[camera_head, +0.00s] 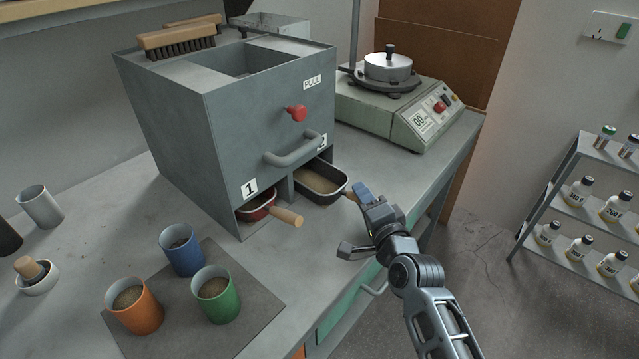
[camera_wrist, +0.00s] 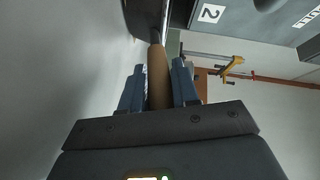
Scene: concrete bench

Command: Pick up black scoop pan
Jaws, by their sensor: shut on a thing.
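The black scoop pan (camera_head: 321,186) sits in the opening marked 2 of the grey box (camera_head: 225,110), with sandy material in it. Its wooden handle sticks out to the right. My gripper (camera_head: 361,193) is at that handle; in the wrist view the two blue fingers (camera_wrist: 160,88) are closed on either side of the wooden handle (camera_wrist: 157,68). The dark edge of the pan (camera_wrist: 143,18) shows at the top of the wrist view. Part of the handle is hidden by the gripper in the head view.
A red scoop pan (camera_head: 257,208) with a wooden handle sits in the opening marked 1. Blue (camera_head: 181,250), green (camera_head: 216,294) and orange (camera_head: 134,305) cups stand on a dark mat at the front. A scale-like device (camera_head: 410,112) stands behind. The bench right of the box is clear.

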